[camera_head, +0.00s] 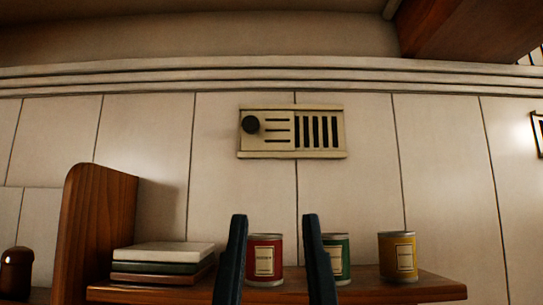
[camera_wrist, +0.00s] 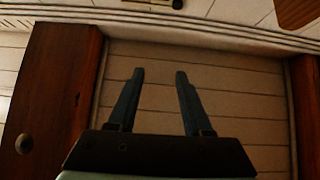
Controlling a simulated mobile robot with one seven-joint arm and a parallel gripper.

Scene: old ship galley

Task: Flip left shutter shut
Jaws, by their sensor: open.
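A cream vent panel (camera_head: 292,132) is fixed high on the tiled wall. Its left part has a round black knob (camera_head: 251,124) and a few thin horizontal dark lines; its right part has several dark upright slots. I cannot tell which part is the left shutter, nor how it is set. My gripper (camera_head: 274,218) points up below the vent, its two dark fingers apart and empty, not touching the panel. In the wrist view, the open fingers (camera_wrist: 160,74) show against pale planking, and a small piece of the vent (camera_wrist: 152,3) shows at the top edge.
A wooden shelf (camera_head: 380,290) below the vent holds a red can (camera_head: 264,258), a green can (camera_head: 340,257), a yellow can (camera_head: 398,257) and stacked books (camera_head: 163,262). A wooden beam (camera_head: 465,28) crosses the upper right. The wall around the vent is clear.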

